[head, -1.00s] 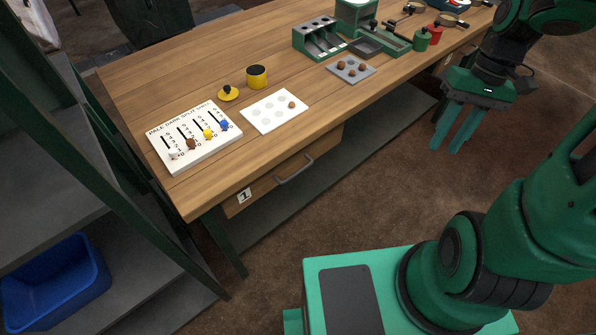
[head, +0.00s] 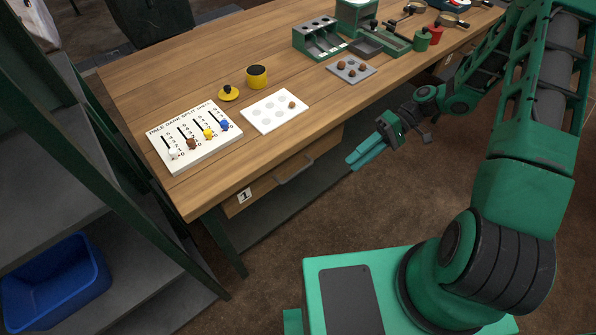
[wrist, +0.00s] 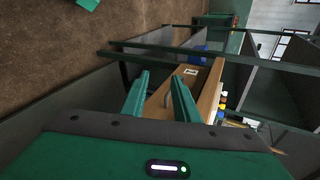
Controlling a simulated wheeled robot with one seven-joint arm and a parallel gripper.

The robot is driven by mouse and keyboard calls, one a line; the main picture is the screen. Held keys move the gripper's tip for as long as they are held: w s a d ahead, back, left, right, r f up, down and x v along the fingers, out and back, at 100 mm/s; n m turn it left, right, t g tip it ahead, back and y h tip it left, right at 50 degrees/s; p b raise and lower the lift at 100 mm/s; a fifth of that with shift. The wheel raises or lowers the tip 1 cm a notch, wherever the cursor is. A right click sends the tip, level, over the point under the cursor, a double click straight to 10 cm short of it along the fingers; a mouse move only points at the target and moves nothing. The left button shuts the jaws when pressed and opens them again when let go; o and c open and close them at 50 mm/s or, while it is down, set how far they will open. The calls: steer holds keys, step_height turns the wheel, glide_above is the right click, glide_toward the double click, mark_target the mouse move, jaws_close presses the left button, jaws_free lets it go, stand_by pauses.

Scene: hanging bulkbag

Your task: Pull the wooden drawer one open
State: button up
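Wooden drawer one (head: 263,189) is set under the near edge of the workbench and looks shut, with a white "1" label (head: 243,196) at its left end. Its grey bar handle (head: 294,171) is on the front. My gripper (head: 351,161) is to the right of the handle, apart from it, its fingers pointing left toward the drawer side. In the wrist view my gripper (wrist: 162,82) has its two fingers apart with nothing held. The drawer front (wrist: 180,84) and its label (wrist: 191,71) show beyond and between the fingers; the handle (wrist: 168,100) is partly hidden there.
The wooden bench top (head: 160,85) holds a score board (head: 195,137), a white card (head: 274,111), a yellow pot (head: 257,77) and a grey tray (head: 351,69). A dark shelf (head: 285,205) lies below the drawer. A rack with a blue bin (head: 55,285) stands left. Floor before the drawer is clear.

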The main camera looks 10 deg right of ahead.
mark_target(298, 172)
steer(key=a+f+y, duration=0.1)
steer(key=a+y, duration=0.1)
steer(key=a, duration=0.3)
steer(key=a+f+y, duration=0.1)
steer(key=a+y, duration=0.1)
steer(key=a, duration=0.4)
steer(key=a+f+t+y, duration=0.1)
steer(key=a+y, duration=0.2)
steer(key=a, duration=0.3)
steer(key=shift+s+a+f+n, duration=0.25)
steer(key=shift+s+f+n, duration=0.05)
steer(key=shift+n, duration=0.1)
steer(key=shift+c, duration=0.7)
jaws_close()
